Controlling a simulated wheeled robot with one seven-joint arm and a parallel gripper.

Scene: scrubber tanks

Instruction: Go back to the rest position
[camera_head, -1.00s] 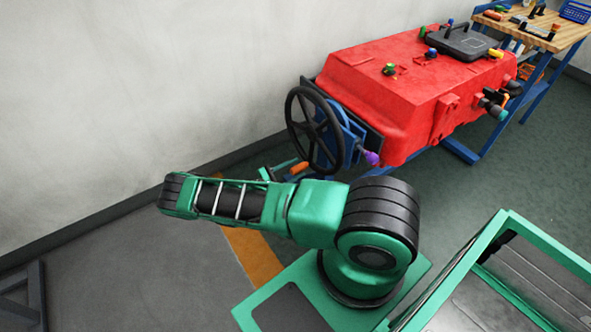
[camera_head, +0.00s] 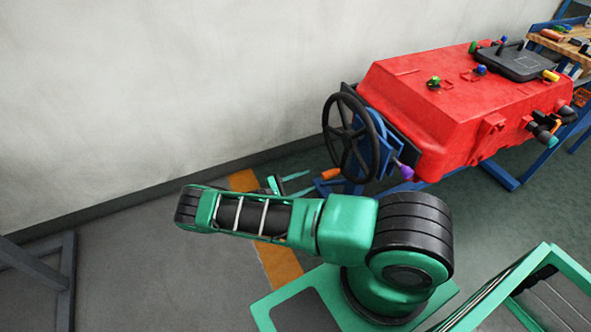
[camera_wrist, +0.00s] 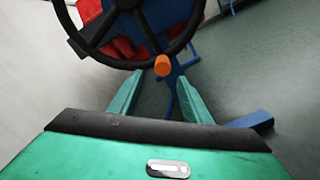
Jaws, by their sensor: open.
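My gripper shows in the wrist view (camera_wrist: 160,98) with its two green fingers apart and nothing between them. In the head view its fingertips (camera_head: 297,184) show past my green arm, left of the black handwheel (camera_head: 349,137). In the wrist view the handwheel (camera_wrist: 124,60) is at the top, beyond the fingers. An orange handle (camera_wrist: 162,66) appears just past the fingertips; I cannot tell if they touch it. It also shows in the head view (camera_head: 331,174), below the wheel. Part of my gripper is hidden behind my arm in the head view.
The red tank (camera_head: 455,110) stands on a blue frame (camera_head: 497,176) behind the wheel, with a purple knob (camera_head: 405,170) at its near end. A workbench (camera_head: 566,45) is at the back right. A pale wall (camera_head: 150,80) is at the left.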

